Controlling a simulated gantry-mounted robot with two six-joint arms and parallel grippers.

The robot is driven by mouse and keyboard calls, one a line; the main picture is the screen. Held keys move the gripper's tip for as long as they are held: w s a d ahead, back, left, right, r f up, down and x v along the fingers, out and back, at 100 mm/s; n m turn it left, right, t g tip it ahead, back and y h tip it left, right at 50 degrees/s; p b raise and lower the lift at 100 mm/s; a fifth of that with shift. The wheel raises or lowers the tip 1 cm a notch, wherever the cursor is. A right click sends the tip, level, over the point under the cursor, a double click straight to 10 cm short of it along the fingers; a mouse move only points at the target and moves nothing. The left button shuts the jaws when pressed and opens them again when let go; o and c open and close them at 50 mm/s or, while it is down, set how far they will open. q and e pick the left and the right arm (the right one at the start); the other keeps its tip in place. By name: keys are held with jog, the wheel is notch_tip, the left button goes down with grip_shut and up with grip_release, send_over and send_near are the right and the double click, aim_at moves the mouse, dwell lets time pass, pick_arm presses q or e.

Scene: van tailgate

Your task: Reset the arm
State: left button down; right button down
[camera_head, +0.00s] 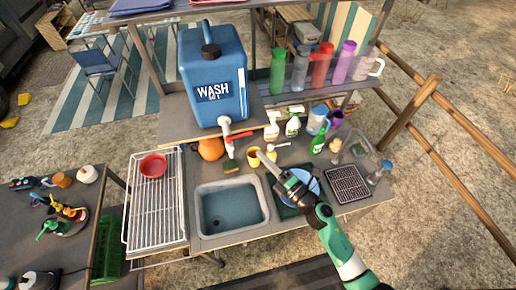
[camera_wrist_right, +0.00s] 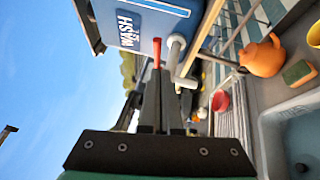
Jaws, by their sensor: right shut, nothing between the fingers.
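My right arm comes in from the lower right of the head view. Its gripper (camera_head: 262,156) is shut and empty, held above the counter just right of the tap. In the right wrist view the shut fingers (camera_wrist_right: 160,75) point toward the tap (camera_wrist_right: 176,62) and its red lever (camera_wrist_right: 157,52). I cannot tell whether the fingertips touch the lever; in the head view they look apart from it. The tap (camera_head: 226,128) sits at the base of the blue water container (camera_head: 213,75) marked WASH. My left gripper is not in view.
The sink (camera_head: 232,207) lies below the tap. A wire rack (camera_head: 157,215) with a red bowl (camera_head: 153,165) is to its left. Under my right arm is a blue-rimmed plate (camera_head: 313,183). Bottles and cups crowd the counter's back, with a shelf of tumblers (camera_head: 322,66) above.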

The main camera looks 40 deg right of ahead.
jog(key=s+d, duration=0.2)
jog(key=s, duration=0.5)
jog(key=shift+s+d+f, duration=0.25)
jog(key=shift+d+f, duration=0.15)
jog(key=shift+f, duration=0.05)
